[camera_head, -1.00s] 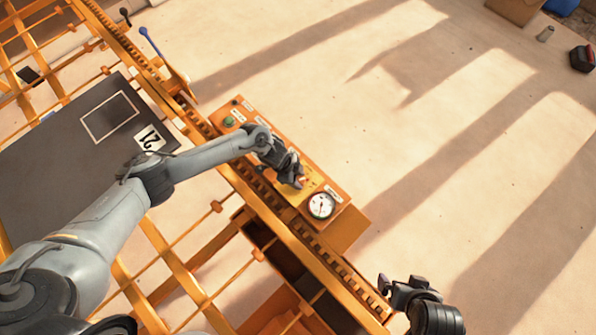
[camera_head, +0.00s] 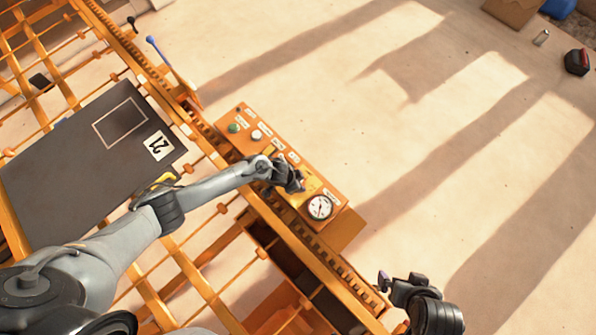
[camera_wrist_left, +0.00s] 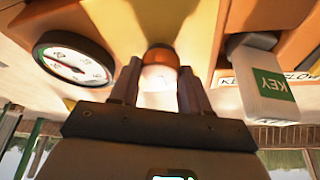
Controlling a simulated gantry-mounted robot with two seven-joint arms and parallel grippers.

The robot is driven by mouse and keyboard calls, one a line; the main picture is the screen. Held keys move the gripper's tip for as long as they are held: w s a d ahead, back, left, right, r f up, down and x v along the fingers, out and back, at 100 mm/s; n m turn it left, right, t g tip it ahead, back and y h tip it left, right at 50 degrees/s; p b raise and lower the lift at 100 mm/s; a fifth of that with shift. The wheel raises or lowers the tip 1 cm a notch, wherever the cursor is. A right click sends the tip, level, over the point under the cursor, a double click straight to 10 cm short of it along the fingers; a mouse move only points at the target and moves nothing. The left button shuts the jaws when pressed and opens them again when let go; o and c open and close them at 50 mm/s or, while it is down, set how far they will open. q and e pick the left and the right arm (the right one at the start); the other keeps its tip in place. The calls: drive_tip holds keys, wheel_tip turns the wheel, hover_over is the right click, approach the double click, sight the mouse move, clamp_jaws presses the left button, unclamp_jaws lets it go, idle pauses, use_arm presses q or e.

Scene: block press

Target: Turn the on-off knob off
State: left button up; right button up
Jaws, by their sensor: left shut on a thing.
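An orange-red round knob (camera_wrist_left: 162,56), which looks like the on-off knob, sits on the yellow plate of the control panel (camera_head: 242,112). In the left wrist view, the two fingers of my left gripper (camera_wrist_left: 160,88) stand on either side of the knob, shut on it, with a bright pale patch between them. In the head view my left gripper (camera_head: 291,180) is over the panel and hides the knob; I cannot read the knob's setting. My right gripper (camera_head: 401,281) is at the bottom right, away from the panel, its fingertips apart and empty.
A white dial gauge (camera_head: 319,207) is close to my left gripper. A grey key switch with a green KEY label (camera_wrist_left: 265,85) stands on its other side. A green button (camera_head: 233,128) and a white button (camera_head: 256,135) are farther up the panel. Yellow rails (camera_head: 330,260) run alongside.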

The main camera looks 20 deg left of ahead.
idle(0.3)
use_arm(q)
drive_tip(key=o, duration=1)
drive_tip(key=shift+r, duration=0.1)
drive_tip(key=shift+p+v, duration=1.7)
drive_tip(key=shift+v, duration=3.6)
